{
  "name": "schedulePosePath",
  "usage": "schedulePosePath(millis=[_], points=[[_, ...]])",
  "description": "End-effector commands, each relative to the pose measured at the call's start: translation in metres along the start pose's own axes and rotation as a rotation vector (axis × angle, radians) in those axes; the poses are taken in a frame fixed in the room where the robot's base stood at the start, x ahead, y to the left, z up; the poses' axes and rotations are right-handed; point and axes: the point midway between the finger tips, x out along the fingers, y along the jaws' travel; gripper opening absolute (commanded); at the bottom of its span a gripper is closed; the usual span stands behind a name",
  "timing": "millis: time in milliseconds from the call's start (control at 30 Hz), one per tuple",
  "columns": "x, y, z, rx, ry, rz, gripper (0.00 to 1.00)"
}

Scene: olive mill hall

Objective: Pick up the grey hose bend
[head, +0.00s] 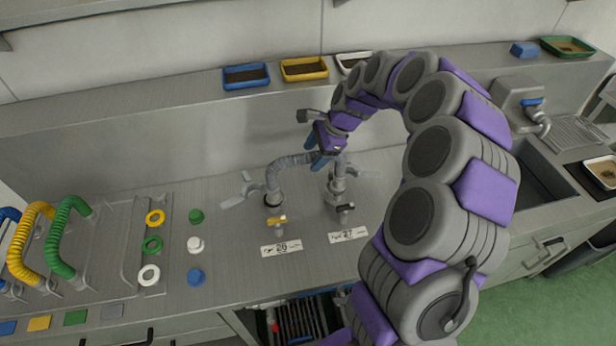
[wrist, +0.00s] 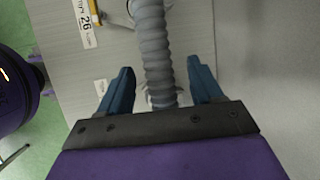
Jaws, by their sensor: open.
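The grey hose bend (head: 290,164) is a ribbed arch between two metal fittings, the left one (head: 272,197) and the right one (head: 338,186), on the steel worktop. My gripper (head: 317,160) is at the top of the arch, and its blue fingers hide part of it. In the wrist view, the hose bend (wrist: 152,42) runs between the two open fingers of my gripper (wrist: 160,68), with a gap visible on each side. The lower end of the hose passes out of sight behind the gripper body.
Numbered labels (head: 281,247) lie before the fittings. To the left are coloured rings (head: 153,244), caps (head: 195,245), and yellow (head: 22,245) and green (head: 57,237) hoses. Trays (head: 246,76) stand on the back ledge; a sink (head: 545,172) is at right.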

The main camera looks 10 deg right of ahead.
Motion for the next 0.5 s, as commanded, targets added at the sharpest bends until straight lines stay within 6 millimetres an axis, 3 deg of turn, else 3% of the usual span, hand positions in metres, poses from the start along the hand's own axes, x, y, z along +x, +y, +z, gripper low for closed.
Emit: schedulePosePath(millis=[100, 367, 500], points=[[0.021, 0.001, 0.006, -0.003, 0.003, 0.006, 0.65], [0.025, 0.001, 0.012, -0.004, 0.011, 0.004, 0.65], [0.023, 0.001, 0.006, -0.003, 0.005, 0.003, 0.52]])
